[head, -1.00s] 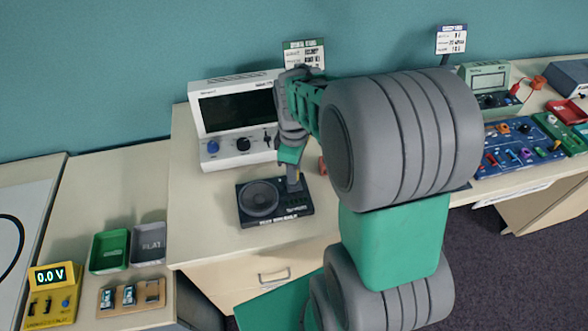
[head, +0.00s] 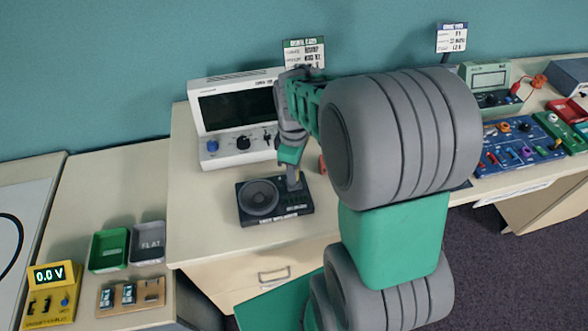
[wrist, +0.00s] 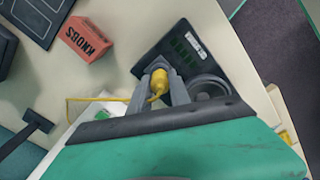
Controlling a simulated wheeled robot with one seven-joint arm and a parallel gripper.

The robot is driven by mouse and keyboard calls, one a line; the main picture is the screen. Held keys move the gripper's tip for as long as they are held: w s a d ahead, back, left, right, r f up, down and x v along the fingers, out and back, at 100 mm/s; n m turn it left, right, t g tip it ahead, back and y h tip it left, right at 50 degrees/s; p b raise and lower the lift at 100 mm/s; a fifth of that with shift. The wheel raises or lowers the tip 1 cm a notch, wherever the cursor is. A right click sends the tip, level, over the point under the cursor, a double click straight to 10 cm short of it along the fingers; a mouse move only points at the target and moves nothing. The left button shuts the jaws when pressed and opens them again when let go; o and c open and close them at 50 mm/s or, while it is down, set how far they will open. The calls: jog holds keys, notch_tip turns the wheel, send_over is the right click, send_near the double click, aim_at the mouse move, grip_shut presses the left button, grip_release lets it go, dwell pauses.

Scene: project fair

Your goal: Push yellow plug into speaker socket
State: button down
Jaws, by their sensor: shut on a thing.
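The speaker unit (head: 275,206) is a dark board with a round cone, lying on the middle desk in the head view. It also shows in the wrist view (wrist: 185,45), beyond my fingers. My gripper (head: 293,184) is over its right part. In the wrist view, my gripper (wrist: 160,82) is shut on the yellow plug (wrist: 158,83), with a yellow cable running off to the left. The plug's tip is at or just above the board's near corner. The socket is hidden behind the plug and fingers, so I cannot tell whether the plug is in it.
A white oscilloscope-like instrument (head: 235,120) stands behind the speaker unit. An orange-red box marked KNOBS (wrist: 86,38) lies near the unit. Green (head: 109,251) and grey (head: 148,243) trays sit on the left desk. The desk left of the speaker is clear.

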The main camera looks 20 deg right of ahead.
jog(key=shift+f+b, duration=0.35)
jog(key=shift+f, duration=0.25)
dwell(0.3)
jog(key=c, duration=0.7)
grip_release()
jog(key=shift+o, duration=0.2)
jog(key=shift+r+p, duration=3.05)
jog(key=shift+r, duration=1.05)
jog(key=shift+f, duration=0.1)
